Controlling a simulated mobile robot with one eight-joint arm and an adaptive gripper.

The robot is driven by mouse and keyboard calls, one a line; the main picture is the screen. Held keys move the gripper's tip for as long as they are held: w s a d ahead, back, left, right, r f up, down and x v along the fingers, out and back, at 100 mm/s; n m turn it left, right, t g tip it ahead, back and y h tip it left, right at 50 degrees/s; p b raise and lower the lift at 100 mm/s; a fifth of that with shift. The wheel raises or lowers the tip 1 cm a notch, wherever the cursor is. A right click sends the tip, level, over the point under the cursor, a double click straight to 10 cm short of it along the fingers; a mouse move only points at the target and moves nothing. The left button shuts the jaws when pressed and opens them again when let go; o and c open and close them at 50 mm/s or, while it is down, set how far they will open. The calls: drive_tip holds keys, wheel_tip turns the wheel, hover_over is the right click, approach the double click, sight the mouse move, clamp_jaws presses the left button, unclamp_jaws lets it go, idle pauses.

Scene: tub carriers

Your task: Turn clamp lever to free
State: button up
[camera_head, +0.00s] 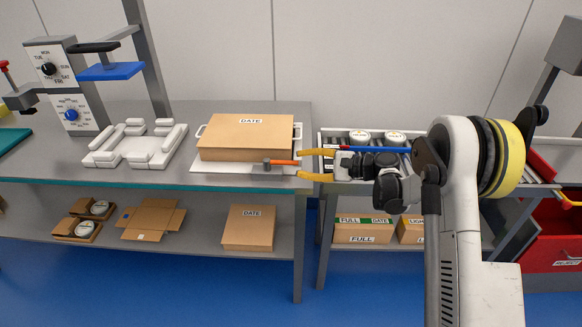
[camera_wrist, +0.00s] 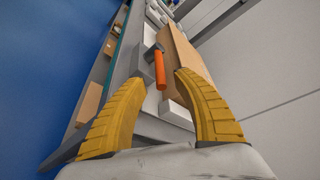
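The clamp lever is an orange handle (camera_head: 283,162) on a dark grey hub (camera_head: 266,163), at the front right of the white tray (camera_head: 230,168) under the DATE box (camera_head: 247,135). Its handle points right, toward my gripper. My gripper (camera_head: 301,164) has two yellow fingers spread wide, empty, with the tips close to the handle's free end. In the wrist view, the orange handle (camera_wrist: 159,72) shows ahead between the finger tips of my gripper (camera_wrist: 160,80), apart from both. Whether the tips reach past the handle's end, I cannot tell.
The bench (camera_head: 290,112) carries a white fixture (camera_head: 135,145) and a dial stand (camera_head: 62,85) at left. A rack with white tubs (camera_head: 395,137) and a blue bar (camera_head: 375,150) stands behind my gripper. Boxes (camera_head: 249,228) lie on the shelf below. A red bin (camera_head: 555,235) is at right.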

sight(295, 163)
drive_tip(key=b+x, duration=0.1)
drive_tip(key=x, duration=0.3)
clamp_jaws()
